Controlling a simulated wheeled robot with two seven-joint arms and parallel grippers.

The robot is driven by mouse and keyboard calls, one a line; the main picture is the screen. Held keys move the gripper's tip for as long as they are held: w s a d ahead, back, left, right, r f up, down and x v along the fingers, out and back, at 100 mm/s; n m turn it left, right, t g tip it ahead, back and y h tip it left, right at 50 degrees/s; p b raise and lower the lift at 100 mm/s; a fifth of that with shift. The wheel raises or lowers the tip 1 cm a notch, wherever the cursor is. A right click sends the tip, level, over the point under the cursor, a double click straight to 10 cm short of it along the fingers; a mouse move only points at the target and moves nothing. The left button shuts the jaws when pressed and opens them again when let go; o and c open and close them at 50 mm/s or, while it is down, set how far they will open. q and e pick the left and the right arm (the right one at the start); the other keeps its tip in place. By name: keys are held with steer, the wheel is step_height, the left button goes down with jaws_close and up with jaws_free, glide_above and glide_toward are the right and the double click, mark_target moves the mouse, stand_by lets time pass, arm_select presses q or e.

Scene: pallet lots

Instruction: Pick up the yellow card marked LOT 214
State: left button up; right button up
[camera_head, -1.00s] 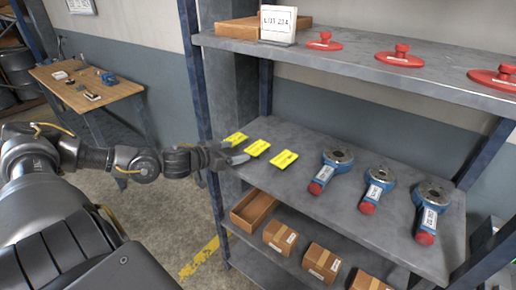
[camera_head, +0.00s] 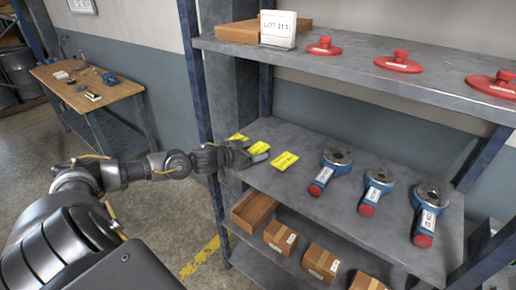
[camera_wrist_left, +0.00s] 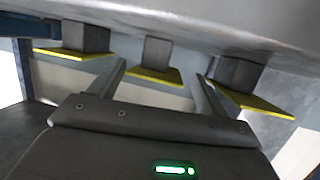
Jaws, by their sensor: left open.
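Three yellow cards lie in a row on the middle shelf: a far left card (camera_head: 238,138), a middle card (camera_head: 259,148) and a near right card (camera_head: 285,160). Their print is too small to read for certain. My left gripper (camera_head: 253,157) is open and empty at the shelf's left end, close to the middle card. In the left wrist view the middle card (camera_wrist_left: 155,75) shows between the two fingers, on a dark block. The other cards (camera_wrist_left: 75,54) (camera_wrist_left: 250,101) show outside the fingers. Contact cannot be told. My right gripper is not in view.
The upper shelf (camera_head: 350,65) holds a white LOT sign (camera_head: 278,29) and red-knobbed discs (camera_head: 398,62). Boxes (camera_head: 321,263) sit below. A shelf post (camera_head: 197,80) rises beside my left arm.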

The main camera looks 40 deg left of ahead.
mark_target(253, 152)
arm_select(q)
steer(key=shift+w, duration=0.2)
steer(key=c, duration=1.1)
step_height(253, 152, up, 18)
steer(key=shift+f+p, duration=0.1)
steer(key=shift+p, duration=0.35)
